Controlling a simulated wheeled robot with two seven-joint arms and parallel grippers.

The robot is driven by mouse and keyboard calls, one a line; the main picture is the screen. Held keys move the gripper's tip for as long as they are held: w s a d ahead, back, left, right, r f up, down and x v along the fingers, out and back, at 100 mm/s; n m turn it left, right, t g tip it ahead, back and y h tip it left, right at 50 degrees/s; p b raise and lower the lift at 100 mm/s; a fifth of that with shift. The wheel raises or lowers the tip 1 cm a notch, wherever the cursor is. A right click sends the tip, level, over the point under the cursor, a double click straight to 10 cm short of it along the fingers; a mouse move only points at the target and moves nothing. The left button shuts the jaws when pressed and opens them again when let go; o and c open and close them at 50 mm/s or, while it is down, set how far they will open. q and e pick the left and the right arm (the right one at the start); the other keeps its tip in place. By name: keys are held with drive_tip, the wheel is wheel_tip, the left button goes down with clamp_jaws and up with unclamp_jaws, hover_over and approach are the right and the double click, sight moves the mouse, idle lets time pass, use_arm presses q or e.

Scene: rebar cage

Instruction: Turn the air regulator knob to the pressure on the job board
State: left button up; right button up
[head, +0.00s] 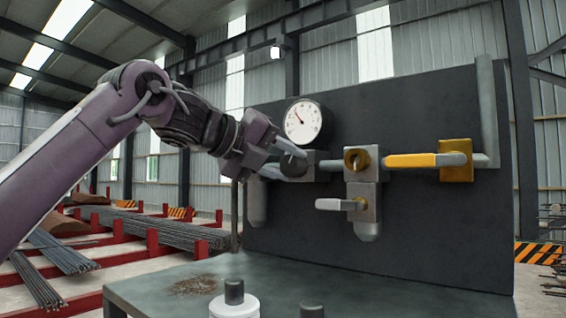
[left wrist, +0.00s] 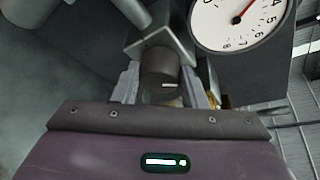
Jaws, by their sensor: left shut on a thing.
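The dark air regulator knob (head: 292,163) sits under the pressure gauge (head: 303,122) on the dark panel. My left gripper (head: 283,158) reaches it from the left. In the left wrist view the two fingers of my left gripper (left wrist: 161,85) are closed on either side of the round knob (left wrist: 160,66). The white gauge (left wrist: 242,17) shows there at the top right, cut off by the frame edge. Its red needle points up and right, short of the 4. The job board does not show in either view. My right gripper is out of view.
Right of the knob are a brass ring fitting (head: 357,159), a yellow-handled valve (head: 410,160) and a silver lever (head: 328,204). A white cylinder (head: 234,306) with a dark top stands on the bench (head: 350,285). Rebar racks (head: 150,240) lie at left.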

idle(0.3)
use_arm(q)
drive_tip(key=o, duration=1)
drive_tip(key=shift+d, duration=0.1)
drive_tip(key=shift+c, duration=0.2)
drive_tip(key=b+v, duration=0.2)
drive_tip(key=v, duration=0.6)
drive_tip(key=shift+w+d, duration=0.15)
drive_tip(key=shift+w, duration=0.05)
drive_tip(key=shift+s, duration=0.1)
